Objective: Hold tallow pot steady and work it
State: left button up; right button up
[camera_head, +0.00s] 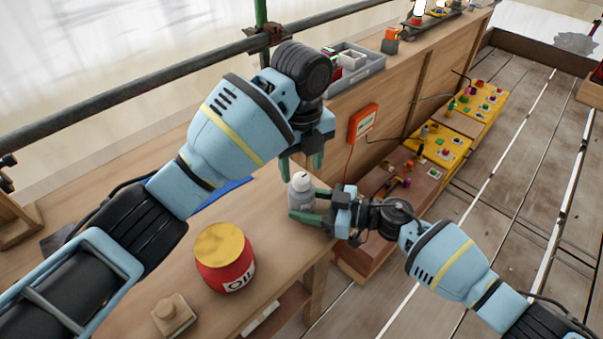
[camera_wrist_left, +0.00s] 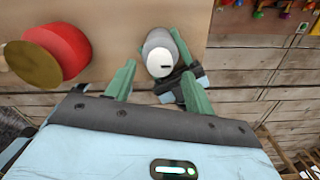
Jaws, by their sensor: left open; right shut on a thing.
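A small grey pot with a white top, which I take as the tallow pot (camera_head: 301,185), stands upright near the right edge of the wooden bench. My right gripper (camera_head: 304,203) is shut on its body from the right. My left gripper (camera_head: 301,166) is open and points down just above the pot. In the left wrist view the pot (camera_wrist_left: 160,50) lies between and just beyond the open left fingertips (camera_wrist_left: 156,75). Its white top (camera_wrist_left: 163,62) has a short dark slot. Part of my right gripper shows beside it. I see no contact between the left fingers and the pot.
A red jar with a yellow lid (camera_head: 225,258) stands on the bench, left of the pot. A small tan block (camera_head: 173,315) lies nearer. A pipe rail (camera_head: 170,77) runs behind. A grey bin (camera_head: 352,68) and an orange box (camera_head: 363,122) are beyond.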

aim_at(301, 178)
pick_arm(q)
jog(key=shift+f, duration=1.65)
jog(key=shift+c, duration=0.3)
jog(key=c, duration=0.9)
